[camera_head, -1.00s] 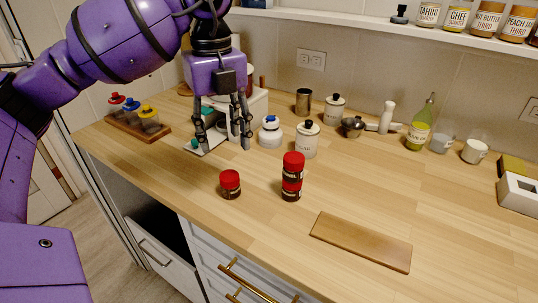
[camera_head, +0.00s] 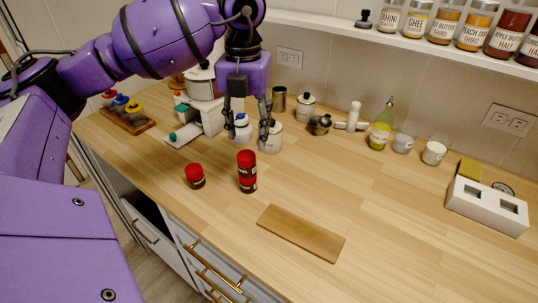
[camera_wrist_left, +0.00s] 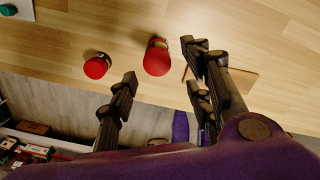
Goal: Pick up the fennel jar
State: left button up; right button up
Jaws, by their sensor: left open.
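Two small dark jars with red lids are stacked one on the other (camera_head: 247,172) on the counter. A single dark jar with a red lid (camera_head: 195,176) stands to their left. I cannot read the labels, so I cannot tell which is fennel. My left gripper (camera_head: 248,133) is open and empty, pointing down, and appears above and behind the stack. In the left wrist view, the stack's red lid (camera_wrist_left: 157,60) shows between the open fingers (camera_wrist_left: 160,62), apart from them. The single jar's lid (camera_wrist_left: 97,66) is left of the fingers. My right gripper is not in view.
A wooden board (camera_head: 301,233) lies right of the stack, near the front edge. Behind the gripper stand a white canister (camera_head: 271,138), a white appliance (camera_head: 205,113) and other kitchenware. A white box (camera_head: 488,205) is at far right. The middle right counter is clear.

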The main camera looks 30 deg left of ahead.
aim_at(243, 154)
pick_arm(q)
jog(key=shift+f, duration=0.2)
jog(key=f, duration=0.1)
jog(key=a+f, duration=0.1)
jog(key=shift+s+f+m, duration=0.3)
jog(key=f+p, duration=0.1)
jog(key=f, duration=0.3)
jog(key=shift+s+f, duration=0.15)
jog(key=shift+s, duration=0.05)
jog(key=shift+f, duration=0.25)
jog(key=c, duration=1)
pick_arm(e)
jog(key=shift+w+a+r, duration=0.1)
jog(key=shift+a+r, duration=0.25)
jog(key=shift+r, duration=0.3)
